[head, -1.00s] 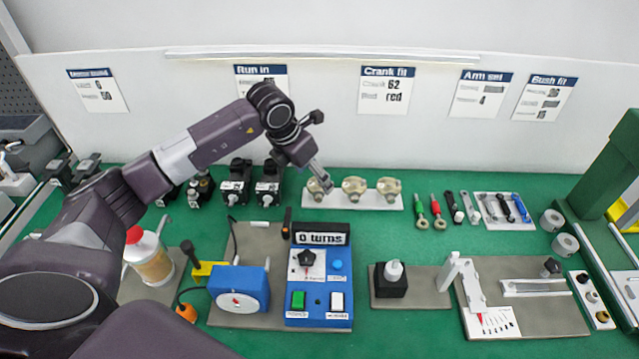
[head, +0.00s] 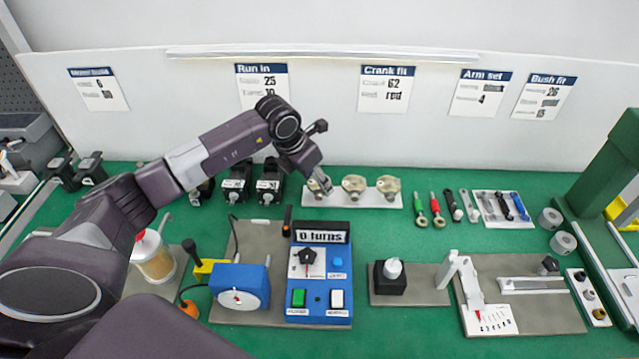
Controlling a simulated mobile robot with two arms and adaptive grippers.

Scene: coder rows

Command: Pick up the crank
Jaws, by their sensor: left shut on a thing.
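Three pale beige-and-metal pieces that look like the cranks stand in a row on a white tray (head: 340,200) at the back middle of the bench. The left one (head: 312,194) is at my left gripper (head: 320,190), and the gripper hides part of it. The middle crank (head: 354,186) and the right crank (head: 388,187) stand clear. My left gripper reaches down from above and is shut on the left crank. The crank still appears to be at tray level; whether it touches the tray is hard to tell. My right gripper is not in view.
Black motors (head: 237,182) stand left of the tray. Red and green rods (head: 435,208) lie to its right, near a tray of small arms (head: 503,222). A blue control box (head: 319,262) stands in front. A bottle (head: 152,258) is beside my arm.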

